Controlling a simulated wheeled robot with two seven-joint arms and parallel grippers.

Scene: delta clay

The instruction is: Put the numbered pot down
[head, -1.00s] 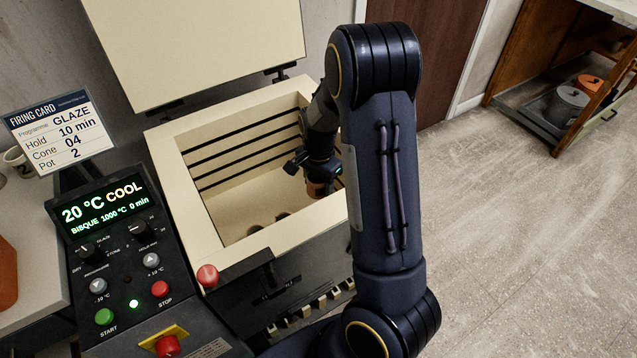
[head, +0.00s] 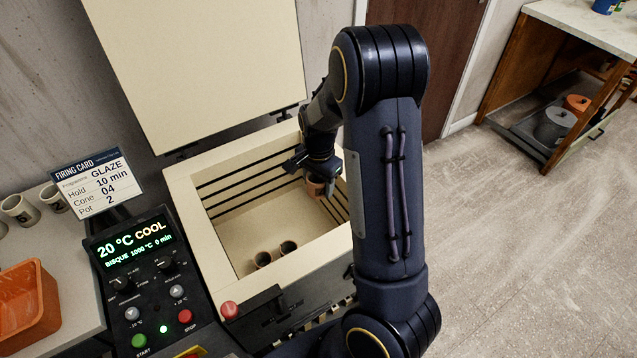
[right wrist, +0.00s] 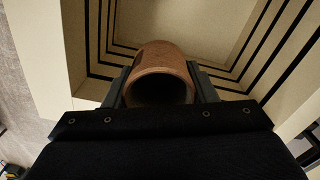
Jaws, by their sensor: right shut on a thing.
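A brown clay pot (right wrist: 160,60) is between the fingers of my right gripper (right wrist: 162,92), which is shut on it. In the head view the pot (head: 315,187) shows partly below the right gripper (head: 322,178), inside the upper part of the open kiln (head: 190,215). The wrist view shows the pot's open mouth towards the camera and the kiln interior beyond it. No number is visible on the pot. The firing card (head: 95,183) reads Glaze, Hold 10 min, Cone 04, Pot 2. My left gripper is not in view.
Two small dark-mouthed pots (head: 263,259) (head: 288,248) stand on the kiln floor. The kiln lid (head: 200,60) is raised. The control panel (head: 135,260) reads 20 °C COOL. Pale cups (head: 20,208) and an orange bin (head: 25,305) are on the left counter.

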